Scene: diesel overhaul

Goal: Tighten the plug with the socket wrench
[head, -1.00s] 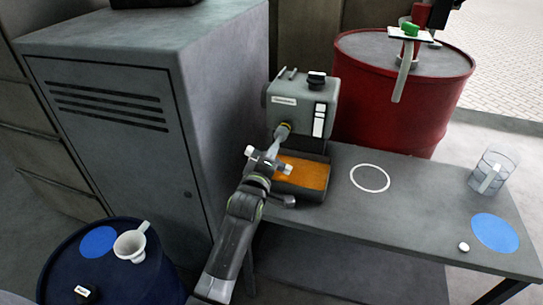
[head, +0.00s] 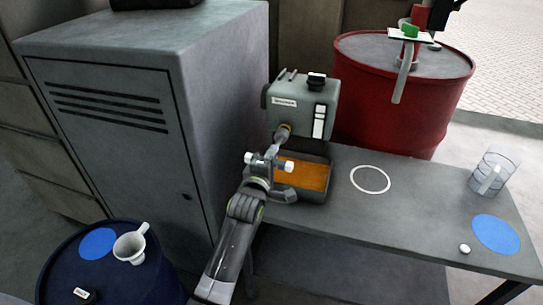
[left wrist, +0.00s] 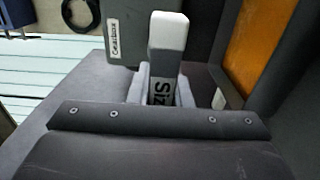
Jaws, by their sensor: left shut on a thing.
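The socket wrench (head: 276,147) points up at the front of the grey gearbox (head: 297,100). Its socket end (head: 283,132) reaches the gearbox's lower front; the plug is hidden there, so I cannot see how it is seated. My left gripper (head: 266,166) is shut on the wrench's cross handle, whose pale ends stick out on both sides. In the left wrist view the grey handle with a white end (left wrist: 166,60) stands between my fingers, with dark lettering partly hidden. The gearbox's label also shows there (left wrist: 113,38). My right gripper is not in view.
An orange-filled tray (head: 303,176) lies close beside my gripper under the gearbox. The bench (head: 420,205) holds a white ring mark, a clear jug (head: 490,173) and a small white piece (head: 464,249). A grey cabinet (head: 120,130) stands left; a funnel (head: 130,247) rests on a blue drum.

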